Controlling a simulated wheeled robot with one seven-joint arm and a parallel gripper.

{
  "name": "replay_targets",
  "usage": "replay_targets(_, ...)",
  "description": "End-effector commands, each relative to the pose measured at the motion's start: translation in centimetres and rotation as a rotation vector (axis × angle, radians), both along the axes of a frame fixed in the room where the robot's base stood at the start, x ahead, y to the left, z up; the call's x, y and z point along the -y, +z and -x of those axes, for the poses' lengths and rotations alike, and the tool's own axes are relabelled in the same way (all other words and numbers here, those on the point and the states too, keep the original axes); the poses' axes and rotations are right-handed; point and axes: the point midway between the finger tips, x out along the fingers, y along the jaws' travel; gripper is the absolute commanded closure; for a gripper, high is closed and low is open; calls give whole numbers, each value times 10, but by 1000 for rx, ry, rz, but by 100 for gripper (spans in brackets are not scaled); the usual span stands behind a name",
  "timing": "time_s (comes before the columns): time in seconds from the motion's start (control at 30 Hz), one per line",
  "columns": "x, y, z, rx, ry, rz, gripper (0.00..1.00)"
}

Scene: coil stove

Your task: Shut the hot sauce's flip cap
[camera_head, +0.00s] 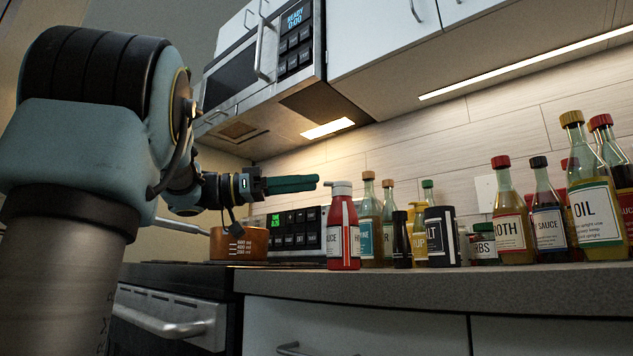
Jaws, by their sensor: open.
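The hot sauce is most likely the red bottle (343,238) with a white label ending in "UCE", upright near the left end of the counter. Its white cap (341,188) is at the top; the lid is too small to tell its angle clearly. My gripper (312,183) is level with the cap, just left of it, with its dark green fingers pointing right toward it. The fingers are seen side-on and nearly overlap, open with nothing visible between them. A small gap shows between the fingertips and the cap.
Several bottles and jars crowd the counter (480,279) right of the red bottle, including an oil bottle (596,215) and a black container (440,238). A microwave (255,75) hangs above.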

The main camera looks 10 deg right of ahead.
Motion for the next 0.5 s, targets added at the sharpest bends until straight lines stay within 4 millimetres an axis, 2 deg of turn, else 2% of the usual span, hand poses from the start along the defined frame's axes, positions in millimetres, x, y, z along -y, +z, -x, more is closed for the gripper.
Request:
replay_targets(0.03, -12, 0, -3, -2, 5, 0, 43)
replay_targets(0.2, -45, -5, -6, -2, 5, -1, 43)
replay_targets(0.33, -63, -7, -8, -1, 3, 0, 43)
replay_targets(0.5, -75, -9, -9, 0, 1, 0, 43)
